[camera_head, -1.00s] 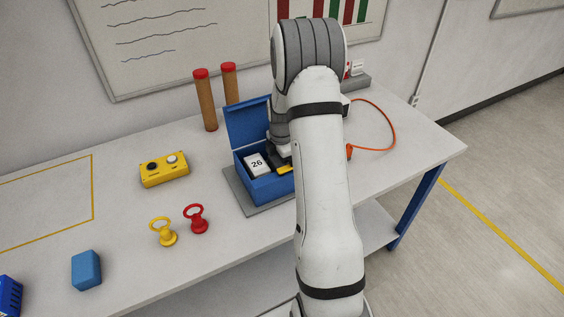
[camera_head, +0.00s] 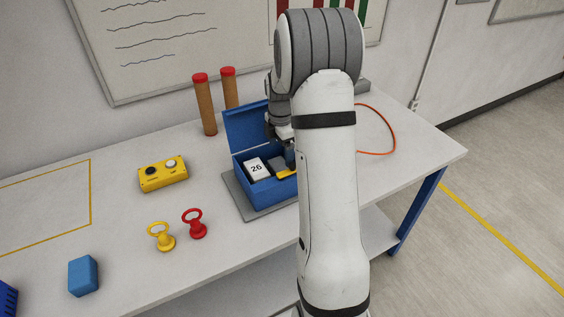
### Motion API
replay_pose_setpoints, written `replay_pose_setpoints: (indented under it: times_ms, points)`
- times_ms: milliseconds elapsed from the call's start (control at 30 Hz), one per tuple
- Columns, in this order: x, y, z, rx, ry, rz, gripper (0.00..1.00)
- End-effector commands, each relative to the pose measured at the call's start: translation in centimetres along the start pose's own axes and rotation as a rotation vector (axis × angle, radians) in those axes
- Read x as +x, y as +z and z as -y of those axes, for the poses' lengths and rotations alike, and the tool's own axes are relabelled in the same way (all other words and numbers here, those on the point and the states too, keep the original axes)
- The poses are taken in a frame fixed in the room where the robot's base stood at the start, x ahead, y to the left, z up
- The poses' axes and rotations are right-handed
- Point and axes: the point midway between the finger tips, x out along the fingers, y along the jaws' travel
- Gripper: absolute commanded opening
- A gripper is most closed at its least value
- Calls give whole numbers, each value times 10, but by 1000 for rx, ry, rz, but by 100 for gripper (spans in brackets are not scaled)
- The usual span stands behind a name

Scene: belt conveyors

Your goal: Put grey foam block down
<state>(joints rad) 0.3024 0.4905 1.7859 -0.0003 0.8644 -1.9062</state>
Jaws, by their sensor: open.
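The open blue box (camera_head: 262,196) stands on a grey mat, its lid raised at the back. A white block marked 26 (camera_head: 257,169) sits inside at the left. A grey block (camera_head: 276,164), which looks like the grey foam block, lies beside it inside the box, partly covered. My gripper (camera_head: 290,157) is over the right part of the box, close to the grey block, and is open. My arm hides the box's right end and much of the gripper, so I cannot tell whether the fingers touch the block.
A yellow button box (camera_head: 163,175), a yellow ring-topped piece (camera_head: 162,237), a red one (camera_head: 195,224) and a blue block (camera_head: 83,276) stand left on the table. Two red-capped brown posts (camera_head: 205,105) rise behind the box. An orange cable (camera_head: 377,153) lies to the right.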

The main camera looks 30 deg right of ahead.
Motion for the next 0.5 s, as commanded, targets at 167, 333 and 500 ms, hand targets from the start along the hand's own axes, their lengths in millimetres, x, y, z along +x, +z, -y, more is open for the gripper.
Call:
replay_pose_setpoints:
  times_ms: [167, 333, 500]
  points:
    - [-28, 0, 0, 0, 2, 1, 86]
    - [-43, -4, 3, 19, 5, 2, 86]
    - [-76, -33, 27, 203, 40, 8, 86]
